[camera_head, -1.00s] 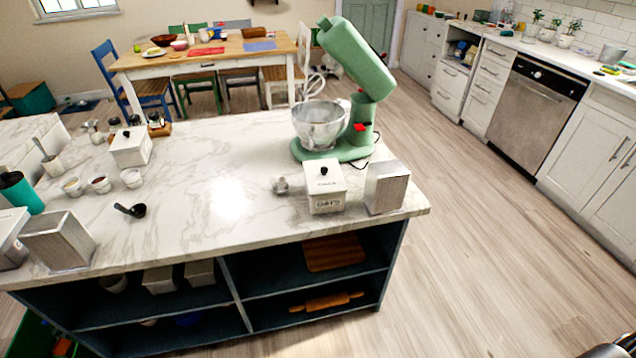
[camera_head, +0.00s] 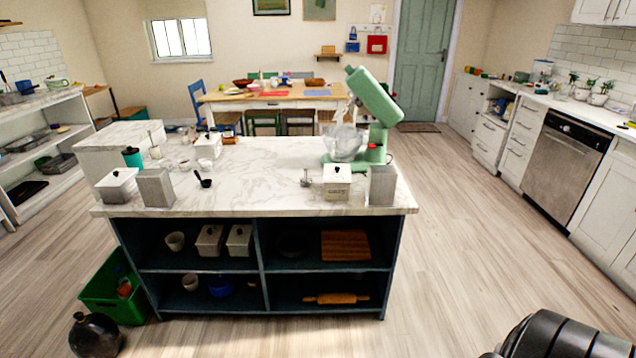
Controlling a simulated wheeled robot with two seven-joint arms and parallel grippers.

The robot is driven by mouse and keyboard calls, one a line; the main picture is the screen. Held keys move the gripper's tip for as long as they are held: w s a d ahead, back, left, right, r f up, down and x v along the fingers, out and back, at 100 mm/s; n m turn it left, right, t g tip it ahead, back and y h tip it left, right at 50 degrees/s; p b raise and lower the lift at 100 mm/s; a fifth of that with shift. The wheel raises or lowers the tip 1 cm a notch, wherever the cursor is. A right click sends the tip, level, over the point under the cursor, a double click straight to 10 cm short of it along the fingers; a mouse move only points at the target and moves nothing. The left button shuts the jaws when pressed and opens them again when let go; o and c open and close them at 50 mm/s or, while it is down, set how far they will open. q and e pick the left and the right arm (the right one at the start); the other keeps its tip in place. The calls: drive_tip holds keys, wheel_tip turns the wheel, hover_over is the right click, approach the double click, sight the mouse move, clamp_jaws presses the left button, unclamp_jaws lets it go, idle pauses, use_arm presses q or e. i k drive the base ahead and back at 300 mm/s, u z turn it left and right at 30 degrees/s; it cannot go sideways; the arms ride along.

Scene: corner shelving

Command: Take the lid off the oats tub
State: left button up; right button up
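A white square tub (camera_head: 337,184) with a white lid and a dark knob stands near the front right edge of the island's marble top. Its front carries dark lettering, too small to read surely as oats. The lid sits on it. Similar lidded white tubs stand at the left front (camera_head: 117,187) and further back (camera_head: 208,147) on the island; no lettering is readable on them. Neither gripper is in view. Only a dark rounded part of my arm shows at the bottom right corner, well apart from the tub.
A grey metal block (camera_head: 381,186) stands just right of the tub, and a green stand mixer (camera_head: 372,155) behind it. A small metal item (camera_head: 305,178) lies to its left. A green crate (camera_head: 115,290) and a dark round object (camera_head: 95,335) are on the floor. The right floor is clear.

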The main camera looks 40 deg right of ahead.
sight(333, 173)
drive_tip(key=u, duration=0.25)
drive_tip(key=i, duration=1.7)
drive_tip(key=z, duration=0.45)
